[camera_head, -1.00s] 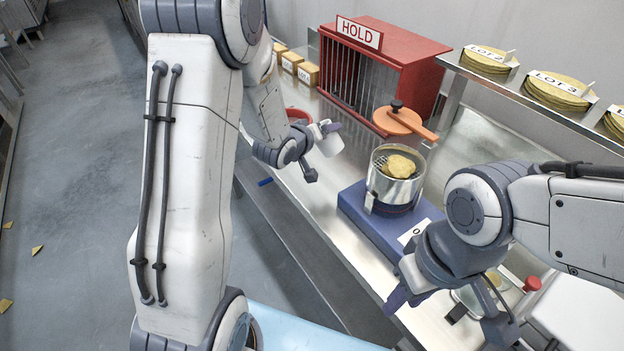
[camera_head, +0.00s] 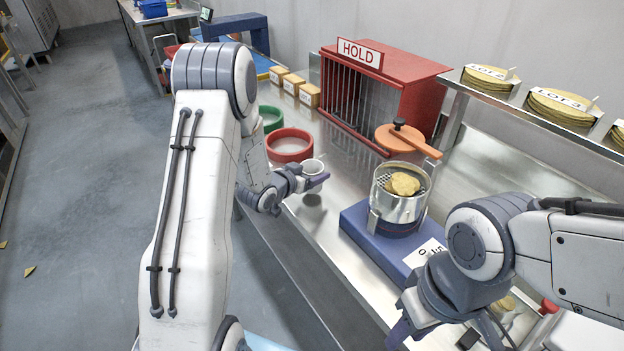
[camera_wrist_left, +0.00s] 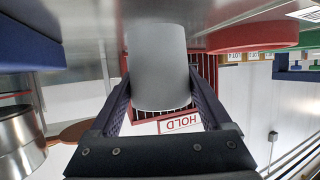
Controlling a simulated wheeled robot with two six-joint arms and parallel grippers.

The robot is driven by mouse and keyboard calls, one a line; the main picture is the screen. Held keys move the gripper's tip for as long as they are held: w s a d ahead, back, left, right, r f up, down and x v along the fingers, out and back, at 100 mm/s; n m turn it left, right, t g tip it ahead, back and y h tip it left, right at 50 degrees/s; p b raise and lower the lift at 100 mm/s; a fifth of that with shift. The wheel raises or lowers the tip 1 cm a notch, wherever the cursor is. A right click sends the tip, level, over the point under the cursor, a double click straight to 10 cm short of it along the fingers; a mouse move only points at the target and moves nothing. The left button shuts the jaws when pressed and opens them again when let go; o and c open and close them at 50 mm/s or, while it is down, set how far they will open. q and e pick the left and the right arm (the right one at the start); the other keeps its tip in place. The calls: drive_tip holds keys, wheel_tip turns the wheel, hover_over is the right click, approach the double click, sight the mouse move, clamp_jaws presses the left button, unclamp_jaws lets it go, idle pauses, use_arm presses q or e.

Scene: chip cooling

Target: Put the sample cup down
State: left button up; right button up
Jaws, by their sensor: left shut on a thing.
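The sample cup (camera_head: 313,166) is small and white and is held upright by my left gripper (camera_head: 312,178). A shadow on the steel bench (camera_head: 330,222) below it suggests the cup is a little above the surface. In the left wrist view, which is upside down, the cup (camera_wrist_left: 158,65) sits between both fingers of the left gripper (camera_wrist_left: 161,100). My right gripper (camera_head: 398,332) is at the bench's front, below the blue-based cooker; its finger gap is not clear.
A metal pot (camera_head: 398,206) with chips stands on a blue base (camera_head: 365,235) to the right. The red HOLD cage (camera_head: 400,95) stands at the back. Bare bench lies between cup and pot.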

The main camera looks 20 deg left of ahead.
use_arm(q)
wheel_tip(320, 180, down, 2)
drive_tip(key=shift+f, duration=0.25)
drive_tip(key=shift+f, duration=0.1)
